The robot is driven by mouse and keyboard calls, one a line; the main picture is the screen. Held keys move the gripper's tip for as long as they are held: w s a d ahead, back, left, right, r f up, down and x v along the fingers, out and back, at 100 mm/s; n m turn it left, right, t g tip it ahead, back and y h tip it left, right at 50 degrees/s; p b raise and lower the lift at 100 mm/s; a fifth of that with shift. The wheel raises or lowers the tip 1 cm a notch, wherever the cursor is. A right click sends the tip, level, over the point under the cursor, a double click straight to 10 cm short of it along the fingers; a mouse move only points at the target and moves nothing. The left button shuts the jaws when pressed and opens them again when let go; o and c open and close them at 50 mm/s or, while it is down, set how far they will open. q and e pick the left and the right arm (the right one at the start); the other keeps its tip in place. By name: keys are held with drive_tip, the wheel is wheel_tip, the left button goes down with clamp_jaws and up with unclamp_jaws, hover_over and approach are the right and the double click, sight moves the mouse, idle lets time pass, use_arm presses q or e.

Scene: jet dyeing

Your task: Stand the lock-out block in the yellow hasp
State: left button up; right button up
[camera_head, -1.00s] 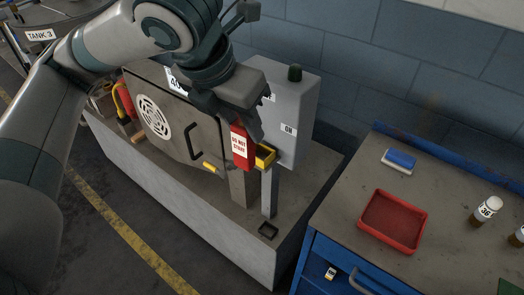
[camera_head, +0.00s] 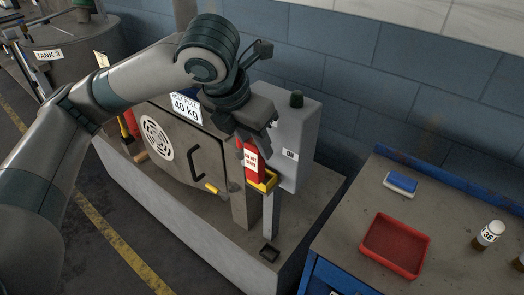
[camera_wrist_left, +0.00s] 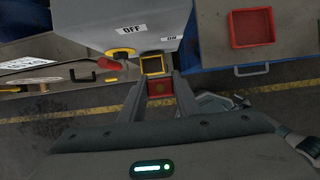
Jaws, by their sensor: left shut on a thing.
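The lock-out block (camera_head: 251,160) is red with a white "DO NOT START" label and is held near upright. My left gripper (camera_head: 250,139) is shut on its top, at the front of the grey switch box. The yellow hasp (camera_head: 263,183) is an open square frame on the box's post, right at the block's lower end. In the left wrist view the red block (camera_wrist_left: 160,88) shows between the fingers (camera_wrist_left: 160,80), and the hasp (camera_wrist_left: 152,66) shows just beyond it with its opening visible. I cannot tell whether the block's foot is inside the frame. My right gripper is not in view.
The grey switch box (camera_head: 296,130) stands close behind the hasp. A machine door with a dark handle (camera_head: 194,163) is on the left. On the right, a bench holds a red tray (camera_head: 396,246), a blue-and-white brush-like item (camera_head: 400,183) and a bottle (camera_head: 488,235).

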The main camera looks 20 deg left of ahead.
use_arm(q)
drive_tip(key=w+f+p, duration=0.2)
drive_tip(key=w+f, duration=0.3)
drive_tip(key=f, duration=0.2)
drive_tip(key=shift+w+a+f, duration=0.2)
drive_tip(key=shift+w, duration=0.1)
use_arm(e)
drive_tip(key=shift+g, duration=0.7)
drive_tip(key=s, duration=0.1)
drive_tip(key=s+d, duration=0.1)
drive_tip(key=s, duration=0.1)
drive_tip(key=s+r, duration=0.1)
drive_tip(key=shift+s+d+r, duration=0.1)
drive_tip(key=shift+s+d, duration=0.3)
use_arm(q)
drive_tip(key=shift+f, duration=0.1)
drive_tip(key=o, duration=1.1)
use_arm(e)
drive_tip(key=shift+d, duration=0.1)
